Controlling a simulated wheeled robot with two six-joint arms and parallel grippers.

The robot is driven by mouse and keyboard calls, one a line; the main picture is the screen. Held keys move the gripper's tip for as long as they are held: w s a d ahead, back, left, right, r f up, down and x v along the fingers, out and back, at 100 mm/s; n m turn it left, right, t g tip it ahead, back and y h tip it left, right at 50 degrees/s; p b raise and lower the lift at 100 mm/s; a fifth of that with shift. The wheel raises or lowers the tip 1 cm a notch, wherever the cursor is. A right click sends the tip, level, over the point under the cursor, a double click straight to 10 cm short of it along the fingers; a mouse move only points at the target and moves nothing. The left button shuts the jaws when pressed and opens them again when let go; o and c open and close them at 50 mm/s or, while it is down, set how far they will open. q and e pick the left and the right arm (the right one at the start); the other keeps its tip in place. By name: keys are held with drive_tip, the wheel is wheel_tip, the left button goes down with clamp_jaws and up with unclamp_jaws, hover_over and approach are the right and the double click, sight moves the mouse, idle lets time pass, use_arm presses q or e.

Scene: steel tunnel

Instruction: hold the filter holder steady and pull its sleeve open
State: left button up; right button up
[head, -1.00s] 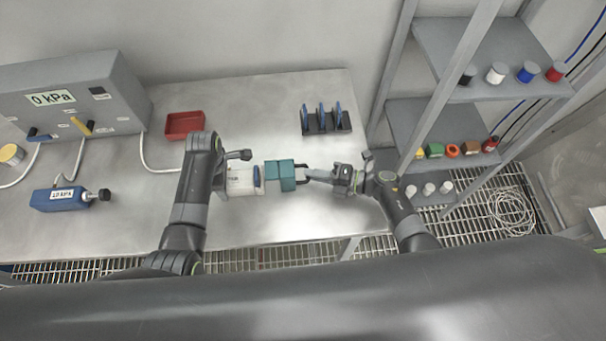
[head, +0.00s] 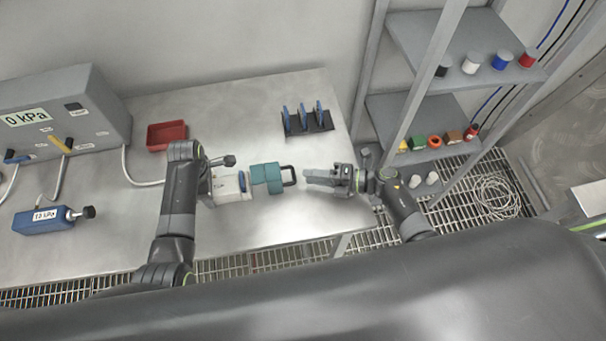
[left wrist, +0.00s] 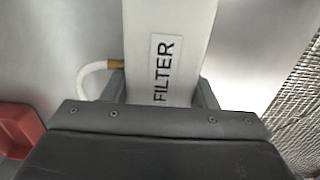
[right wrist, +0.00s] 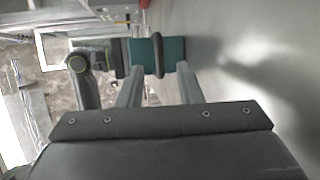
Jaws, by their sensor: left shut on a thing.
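The filter holder has a white body (head: 228,187) marked FILTER, seen close up in the left wrist view (left wrist: 168,60). A teal sleeve (head: 266,177) with a dark loop handle (head: 289,176) is at its right end. My left gripper (left wrist: 165,92) is shut on the white body, one finger on each side. My right gripper (head: 307,176) is empty, just right of the handle with a small gap. In the right wrist view its fingers are spread apart, with the handle (right wrist: 158,54) ahead between them and the teal sleeve (right wrist: 143,52) behind it.
A blue-finned rack (head: 307,122) and a red tray (head: 166,135) stand farther back on the steel table. Shelves (head: 440,60) rise at right. The table front right of the holder is clear.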

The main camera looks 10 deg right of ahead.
drive_tip(key=v, duration=0.8)
drive_tip(key=shift+d, duration=0.1)
use_arm(q)
drive_tip(key=o, duration=1.2)
drive_tip(key=shift+c, duration=0.2)
drive_tip(key=shift+r, duration=0.1)
